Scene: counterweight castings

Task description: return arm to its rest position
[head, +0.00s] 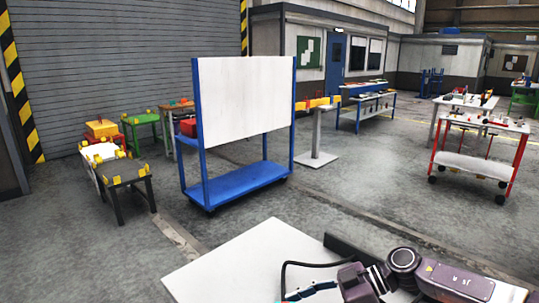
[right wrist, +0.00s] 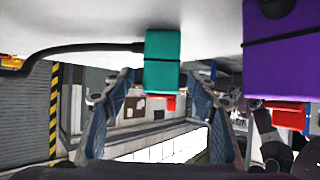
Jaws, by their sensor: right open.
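My right arm, purple and dark grey, comes in at the lower right of the head view. Its gripper (head: 311,289) shows there as blue fingers, seen from the side, over a flat white surface (head: 245,262). In the right wrist view the two blue fingers of my right gripper (right wrist: 160,112) stand well apart, with nothing held between them. A teal block (right wrist: 162,62) and a purple block (right wrist: 282,55) show along the top of that view, under a white surface. My left gripper is not in view.
A blue-framed cart (head: 240,182) with an upright white panel stands ahead. A low dark table (head: 122,171) with yellow pieces is at left. A red-framed table (head: 475,162) is at right, and a grey pedestal (head: 317,135) stands behind the cart. Open floor lies between them.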

